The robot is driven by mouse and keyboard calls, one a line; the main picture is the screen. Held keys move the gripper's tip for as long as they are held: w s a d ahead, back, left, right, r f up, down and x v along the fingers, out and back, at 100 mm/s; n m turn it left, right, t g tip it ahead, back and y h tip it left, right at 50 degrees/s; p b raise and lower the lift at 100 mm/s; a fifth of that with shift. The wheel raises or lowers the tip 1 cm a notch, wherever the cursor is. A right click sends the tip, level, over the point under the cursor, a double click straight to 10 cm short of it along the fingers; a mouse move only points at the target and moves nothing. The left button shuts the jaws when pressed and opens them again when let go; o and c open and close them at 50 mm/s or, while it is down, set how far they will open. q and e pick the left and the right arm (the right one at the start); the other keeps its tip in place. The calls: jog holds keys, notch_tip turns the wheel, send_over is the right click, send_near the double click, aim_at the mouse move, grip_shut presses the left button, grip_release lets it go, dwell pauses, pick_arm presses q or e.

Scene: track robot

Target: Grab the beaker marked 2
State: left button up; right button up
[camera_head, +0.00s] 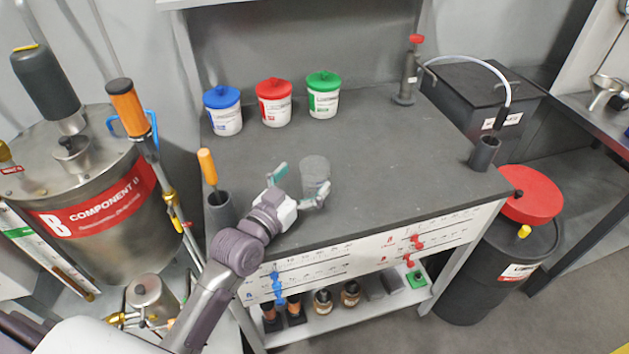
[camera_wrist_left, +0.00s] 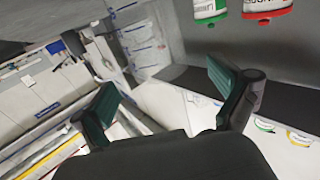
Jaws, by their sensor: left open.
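A clear beaker (camera_head: 315,172) stands upright on the dark grey worktop in the head view. It also shows in the left wrist view (camera_wrist_left: 146,44), beyond my fingers; I cannot read a number on it. My left gripper (camera_head: 302,184) is open and empty, with its fingers spread wide on the near side of the beaker. One finger overlaps the beaker's lower part in the head view; I cannot tell if they touch. In the left wrist view the left gripper (camera_wrist_left: 164,90) shows two green-padded fingers far apart. My right gripper is not in view.
Blue-lidded (camera_head: 223,110), red-lidded (camera_head: 274,102) and green-lidded (camera_head: 323,95) tubs stand at the back of the worktop (camera_head: 400,160). A dark holder (camera_head: 220,211) with an orange-handled tool stands left of my gripper.

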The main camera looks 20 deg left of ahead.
aim_at(322, 159)
pick_arm(q)
jog(key=x, duration=0.4)
jog(key=shift+w, duration=0.2)
jog(key=shift+s, duration=0.1)
jog(key=shift+c, duration=0.8)
jog(key=c, duration=1)
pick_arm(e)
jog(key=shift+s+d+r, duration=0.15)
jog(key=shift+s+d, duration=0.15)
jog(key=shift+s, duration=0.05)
